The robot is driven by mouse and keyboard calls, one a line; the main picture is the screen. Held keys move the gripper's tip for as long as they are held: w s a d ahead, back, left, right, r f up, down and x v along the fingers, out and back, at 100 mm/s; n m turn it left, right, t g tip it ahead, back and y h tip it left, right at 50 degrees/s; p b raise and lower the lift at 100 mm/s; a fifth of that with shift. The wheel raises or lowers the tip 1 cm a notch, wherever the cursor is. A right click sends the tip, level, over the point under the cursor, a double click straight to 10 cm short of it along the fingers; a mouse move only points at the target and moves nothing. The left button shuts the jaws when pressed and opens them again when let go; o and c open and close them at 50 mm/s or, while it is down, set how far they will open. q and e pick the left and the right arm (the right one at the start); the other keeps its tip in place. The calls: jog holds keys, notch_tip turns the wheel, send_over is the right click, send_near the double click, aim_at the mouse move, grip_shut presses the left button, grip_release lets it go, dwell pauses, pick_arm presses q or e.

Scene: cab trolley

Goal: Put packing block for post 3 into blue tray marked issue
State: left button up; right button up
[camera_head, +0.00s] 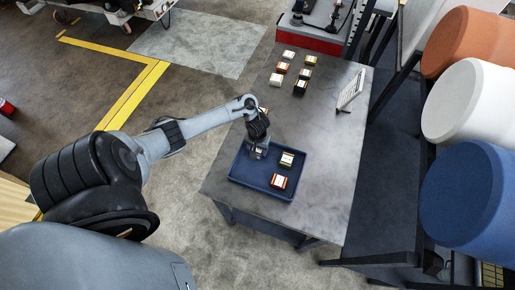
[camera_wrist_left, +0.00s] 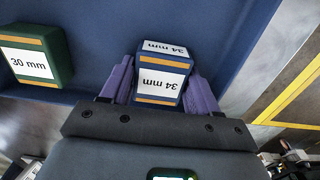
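My left gripper (camera_head: 257,153) is over the left part of the blue tray (camera_head: 240,180). In the left wrist view its purple fingers (camera_wrist_left: 160,78) are shut on a blue block (camera_wrist_left: 163,72) with orange bands and white labels reading 34 mm. The block is at the tray; I cannot tell whether it touches the floor. A green block (camera_wrist_left: 35,55) marked 30 mm lies in the tray, apart from the gripper. In the head view a yellowish-green block (camera_head: 286,159) and a red block (camera_head: 279,181) are in the tray. No post number is readable. My right gripper is not in view.
The tray stands at the near end of a grey table (camera_head: 325,150). Several labelled blocks (camera_head: 300,86) stand at the far end, near a small white sign (camera_head: 350,90). Large orange, white and blue rolls (camera_head: 468,190) are at the right. The table's middle is clear.

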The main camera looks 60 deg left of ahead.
pick_arm(q)
jog(key=o, duration=0.4)
